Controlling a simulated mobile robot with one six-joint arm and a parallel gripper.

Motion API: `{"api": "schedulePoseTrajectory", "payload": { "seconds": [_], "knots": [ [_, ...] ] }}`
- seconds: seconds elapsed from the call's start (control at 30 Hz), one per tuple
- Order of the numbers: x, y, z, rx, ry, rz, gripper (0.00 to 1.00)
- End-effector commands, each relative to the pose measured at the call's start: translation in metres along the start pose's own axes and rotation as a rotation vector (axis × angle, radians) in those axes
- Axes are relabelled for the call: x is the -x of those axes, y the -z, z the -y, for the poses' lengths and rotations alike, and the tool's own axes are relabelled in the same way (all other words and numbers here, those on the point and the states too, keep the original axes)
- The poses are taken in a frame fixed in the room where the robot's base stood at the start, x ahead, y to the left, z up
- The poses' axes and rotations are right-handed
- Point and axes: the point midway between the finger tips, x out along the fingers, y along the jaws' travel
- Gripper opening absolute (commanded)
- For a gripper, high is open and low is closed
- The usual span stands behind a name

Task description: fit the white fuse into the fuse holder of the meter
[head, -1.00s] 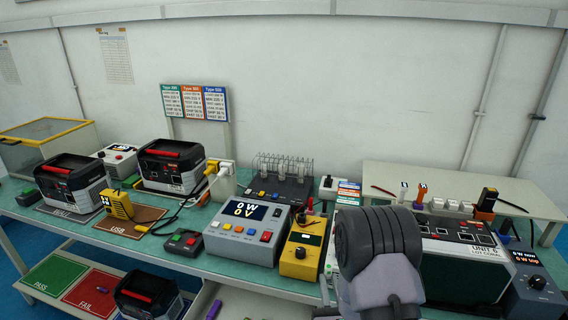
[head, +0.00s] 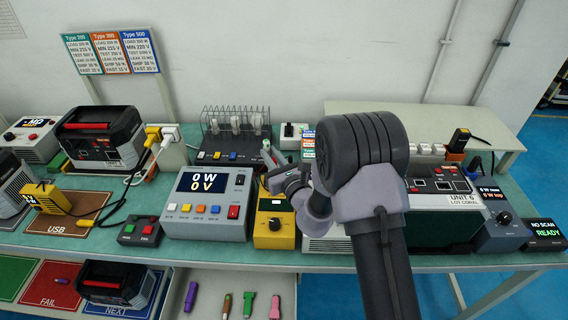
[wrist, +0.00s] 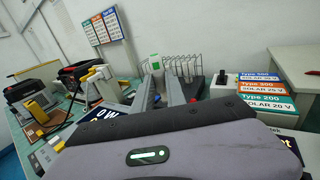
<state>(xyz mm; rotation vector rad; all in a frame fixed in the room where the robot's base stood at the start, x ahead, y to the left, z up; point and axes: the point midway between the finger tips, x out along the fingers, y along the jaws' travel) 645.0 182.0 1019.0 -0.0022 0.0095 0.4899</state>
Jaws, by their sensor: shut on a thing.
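My gripper (head: 272,172) is shut on a small white piece with a green patch (wrist: 154,62). The piece stands up from the fingertips in the wrist view; I cannot tell for sure that it is the white fuse. In the head view my gripper is raised behind the yellow meter (head: 275,240), with my arm coming from the right. The meter has a black knob and a dark upper panel. My wrist and arm cover part of its top and right side, and I cannot make out its fuse holder.
A grey power meter box (head: 208,205) reading 0 W and 0 V stands left of the yellow meter. A wire rack with bulbs (head: 237,128) is behind. A large unit (head: 440,195) stands right. Below, an open drawer (head: 250,285) holds several coloured tools.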

Motion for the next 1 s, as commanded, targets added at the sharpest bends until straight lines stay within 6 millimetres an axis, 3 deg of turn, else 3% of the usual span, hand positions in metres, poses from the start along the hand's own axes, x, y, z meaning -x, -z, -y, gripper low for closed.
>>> {"api": "schedulePoseTrajectory", "payload": {
  "seconds": [0.37,0.8,1.0],
  "knots": [
    [0.001,0.006,0.0,0.0,0.002,-0.002,0.0],
    [0.001,0.056,0.0,0.0,0.002,-0.002,0.0],
    [0.001,0.059,0.0,0.0,0.002,-0.001,0.0]
  ]
}}
